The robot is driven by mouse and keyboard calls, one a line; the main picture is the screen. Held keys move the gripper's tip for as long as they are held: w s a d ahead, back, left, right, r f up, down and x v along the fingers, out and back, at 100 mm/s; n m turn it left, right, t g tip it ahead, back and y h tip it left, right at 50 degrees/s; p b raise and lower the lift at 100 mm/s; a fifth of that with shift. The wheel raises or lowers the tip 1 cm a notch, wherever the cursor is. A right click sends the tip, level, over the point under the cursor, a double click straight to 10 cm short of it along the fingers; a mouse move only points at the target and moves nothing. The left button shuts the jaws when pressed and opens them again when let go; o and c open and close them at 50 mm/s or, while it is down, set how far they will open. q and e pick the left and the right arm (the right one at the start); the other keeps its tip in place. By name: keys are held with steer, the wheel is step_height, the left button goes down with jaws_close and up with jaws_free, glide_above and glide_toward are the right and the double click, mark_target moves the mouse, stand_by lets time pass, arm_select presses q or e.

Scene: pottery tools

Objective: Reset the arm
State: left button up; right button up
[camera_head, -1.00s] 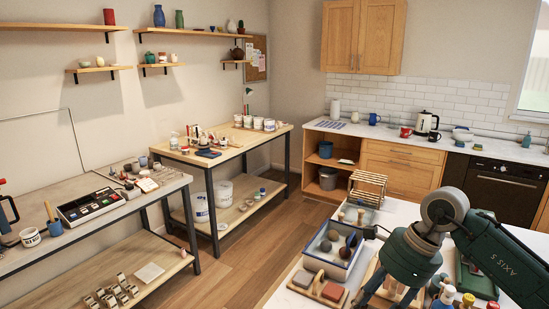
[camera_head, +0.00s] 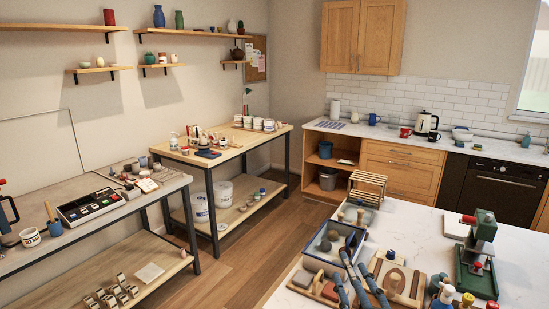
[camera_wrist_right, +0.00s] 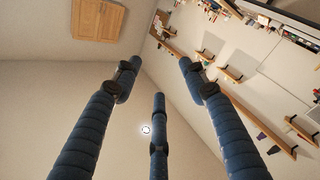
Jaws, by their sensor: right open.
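My right gripper (camera_head: 352,266) shows at the bottom of the head view as dark blue segmented fingers in front of the worktable (camera_head: 415,225). In the right wrist view the three fingers of the right gripper (camera_wrist_right: 160,78) stand spread apart with nothing between them. Behind them are bare wall, ceiling and, farther off, a wooden cabinet (camera_wrist_right: 98,20) and shelves. The rest of the right arm is outside the head view. My left gripper is not in view.
Near the fingers are a blue-edged tray (camera_head: 322,262) with rounded tools, a wooden board (camera_head: 398,282) and a green press (camera_head: 477,262). Small bottles (camera_head: 446,293) stand at the front. A wooden rack (camera_head: 367,187) is farther back. The worktable's middle right is clear.

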steer(key=s+d+f+m+g+h, duration=0.1)
steer(key=s+d+f+m+g, duration=0.3)
steer(key=f, duration=0.5)
steer(key=s+d+f+m+g+h, duration=0.1)
steer(key=s+f+m+g+h, duration=0.15)
steer(key=s+f, duration=0.45)
steer(key=s+f+m+g+y, duration=0.15)
steer(key=s+f+g, duration=0.35)
steer(key=s, duration=0.5)
steer(key=s+f+m+g, duration=0.2)
steer(key=s+f+g, duration=0.2)
steer(key=s+f, duration=0.4)
steer(key=s+f+b, duration=0.3)
steer(key=f+b, duration=0.1)
steer(key=f, duration=2.6)
steer(key=s+d+f+n+g+b, duration=0.1)
steer(key=s+d+f+g+b, duration=0.1)
steer(key=s+f, duration=1.5)
steer(key=shift+f+b, duration=0.3)
steer(key=shift+f, duration=0.3)
